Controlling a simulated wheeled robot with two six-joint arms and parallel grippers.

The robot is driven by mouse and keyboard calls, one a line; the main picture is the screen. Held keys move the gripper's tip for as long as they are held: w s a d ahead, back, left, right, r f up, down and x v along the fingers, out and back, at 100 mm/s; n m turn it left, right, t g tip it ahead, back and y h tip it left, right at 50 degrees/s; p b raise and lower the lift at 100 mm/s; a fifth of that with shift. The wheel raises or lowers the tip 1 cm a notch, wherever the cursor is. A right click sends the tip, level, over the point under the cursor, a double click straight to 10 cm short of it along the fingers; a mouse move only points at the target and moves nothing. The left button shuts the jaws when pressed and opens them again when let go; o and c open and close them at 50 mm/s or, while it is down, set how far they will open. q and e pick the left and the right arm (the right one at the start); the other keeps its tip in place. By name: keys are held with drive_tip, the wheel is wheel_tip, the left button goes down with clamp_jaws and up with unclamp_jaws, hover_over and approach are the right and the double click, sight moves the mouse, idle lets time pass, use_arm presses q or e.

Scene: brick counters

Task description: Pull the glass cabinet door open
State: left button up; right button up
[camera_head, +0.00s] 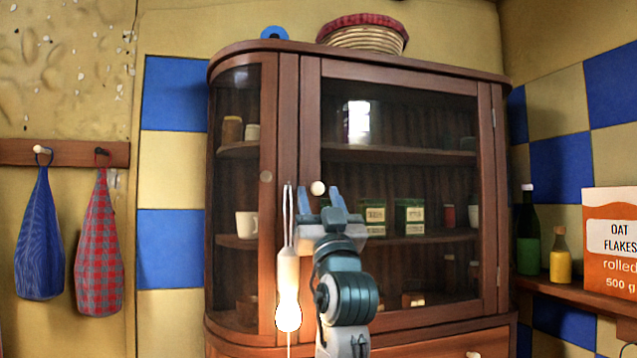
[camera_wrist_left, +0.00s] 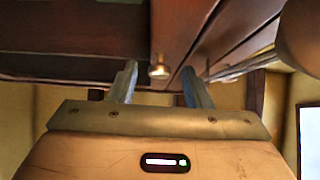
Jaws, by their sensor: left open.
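The glass cabinet door (camera_head: 400,178) is shut in its brown wooden cabinet (camera_head: 270,50). Its small round pale knob (camera_head: 318,188) sits on the left stile, and hinges show along the right side. My left gripper (camera_head: 321,192) is in front of the knob, pointing at the door. Its fingers are apart, one on each side of the knob in the picture. In the left wrist view the knob (camera_wrist_left: 159,70) shows between the spread fingertips (camera_wrist_left: 158,78), with no visible contact. My right gripper is in neither view.
A pale bulb-shaped thing with thin prongs (camera_head: 288,290) stands just left of my gripper. A basket (camera_head: 362,34) sits on the cabinet. Jars and cups stand inside. An oat flakes box (camera_head: 612,245) and bottles are on the right shelf (camera_head: 580,297). Towels (camera_head: 100,250) hang left.

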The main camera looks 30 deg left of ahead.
use_arm(q)
drive_tip(key=shift+w+a+r, duration=0.25)
drive_tip(key=shift+r, duration=0.2)
drive_tip(key=shift+s+d, duration=0.1)
clamp_jaws()
